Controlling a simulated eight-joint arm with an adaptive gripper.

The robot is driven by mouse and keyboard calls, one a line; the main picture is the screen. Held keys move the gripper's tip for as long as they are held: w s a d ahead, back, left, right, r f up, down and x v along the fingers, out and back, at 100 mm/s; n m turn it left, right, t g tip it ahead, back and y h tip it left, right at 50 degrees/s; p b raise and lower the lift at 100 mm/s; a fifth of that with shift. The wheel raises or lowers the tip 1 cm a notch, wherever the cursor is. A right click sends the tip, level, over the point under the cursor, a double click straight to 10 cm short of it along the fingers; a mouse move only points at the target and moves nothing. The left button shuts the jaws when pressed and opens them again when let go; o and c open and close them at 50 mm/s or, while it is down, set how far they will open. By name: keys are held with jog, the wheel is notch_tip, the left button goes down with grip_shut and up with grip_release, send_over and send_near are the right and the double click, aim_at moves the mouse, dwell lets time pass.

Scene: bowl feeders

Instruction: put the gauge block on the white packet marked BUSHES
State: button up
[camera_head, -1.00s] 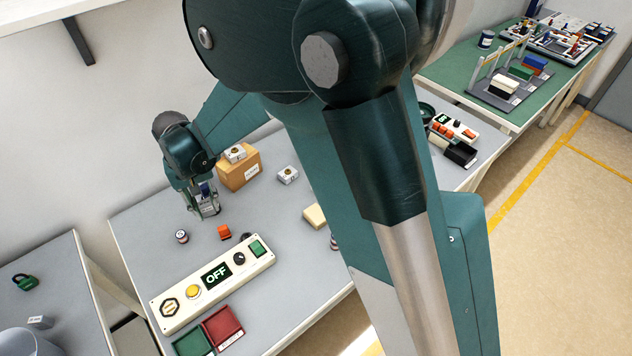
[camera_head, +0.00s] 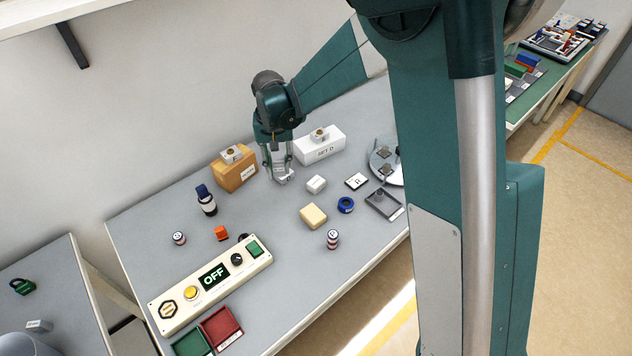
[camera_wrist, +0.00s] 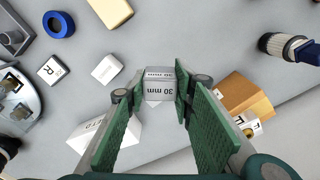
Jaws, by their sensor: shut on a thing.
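The gauge block (camera_wrist: 159,86) is a small grey block marked 30 mm, between the fingers of my gripper (camera_wrist: 160,98) in the wrist view. My gripper (camera_head: 281,176) is shut on it, at or just above the table between the brown box and the white SET D box; I cannot tell whether it touches the table. Only the block's lower part (camera_head: 286,179) shows in the head view. A small white packet (camera_head: 316,184) lies just right of the gripper, and shows in the wrist view (camera_wrist: 107,69); its print is too small to read.
The brown box (camera_head: 234,175) and white SET D box (camera_head: 320,150) flank my gripper, each bearing a small ringed block. A card marked R (camera_head: 357,181), yellow block (camera_head: 313,216) and blue ring (camera_head: 346,205) lie to the right.

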jog(key=m, duration=0.2)
send_over(316, 181)
jog(key=shift+s+r, duration=0.1)
jog(key=shift+r, duration=0.35)
jog(key=shift+f, duration=3.15)
jog(key=shift+f, duration=1.9)
jog(key=shift+f+b, duration=0.2)
jog(key=shift+b, duration=0.2)
jog(key=o, duration=1)
jog(key=shift+c, duration=0.2)
jog(key=shift+r+p, duration=0.3)
